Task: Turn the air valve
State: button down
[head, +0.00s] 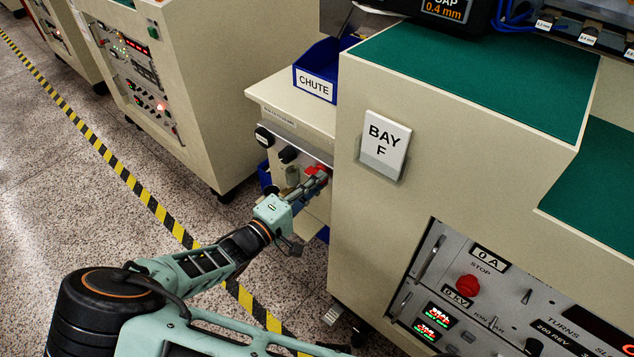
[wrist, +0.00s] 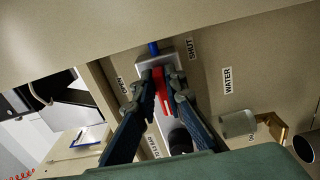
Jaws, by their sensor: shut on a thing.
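The air valve's red handle (wrist: 161,92) sits over a silver body with a blue tube (wrist: 153,48) at its upper end in the wrist view. An OPEN label (wrist: 123,86) is to its left and a SHUT label (wrist: 191,48) to its upper right. The handle runs roughly along the silver body, slightly tilted. My gripper (wrist: 162,84) is shut on the handle, one finger on each side. In the head view the red handle (head: 317,169) shows on the side panel, partly hidden by my gripper (head: 320,180).
A WATER label (wrist: 227,80) and a clear cup (wrist: 237,123) lie right of the valve in the wrist view. A black knob (wrist: 180,139) is below it. The BAY F cabinet (head: 345,240) stands close right of my arm. A blue CHUTE bin (head: 316,86) sits above.

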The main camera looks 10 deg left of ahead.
jog(key=c, duration=2)
grip_release()
jog(key=shift+s+a, duration=0.1)
jog(key=v, duration=1.1)
jog(key=shift+s+a, duration=0.25)
jog(key=shift+s, duration=0.1)
